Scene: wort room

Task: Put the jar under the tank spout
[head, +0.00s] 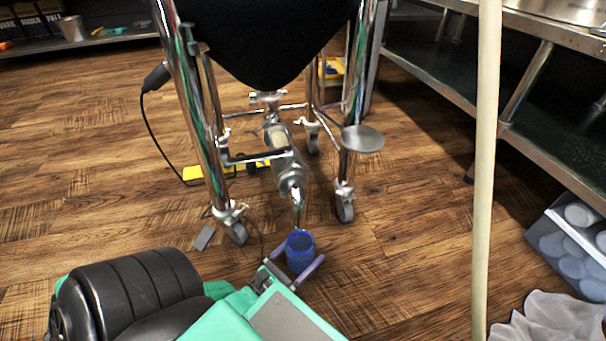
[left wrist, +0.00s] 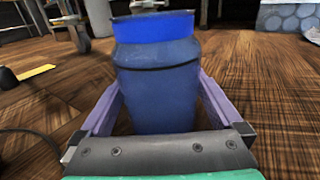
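The blue jar (head: 300,254) stands upright just below and in front of the tank spout (head: 297,212) in the head view. Its open rim is close under the spout's tip. It fills the middle of the left wrist view (left wrist: 158,85), with a dark line around its shoulder. My left gripper (head: 304,262) has its purple fingers on both sides of the jar, and they appear to touch it. The tank (head: 270,40) is a dark vessel on shiny metal legs with casters. I cannot tell whether the jar touches the floor. My right gripper is not in view.
A caster (head: 344,203) and another (head: 236,228) flank the spout. A pale vertical pole (head: 486,150) stands at right. A bin of round containers (head: 570,250) and a crumpled white bag (head: 550,320) lie at lower right. A black cable crosses the floor at left.

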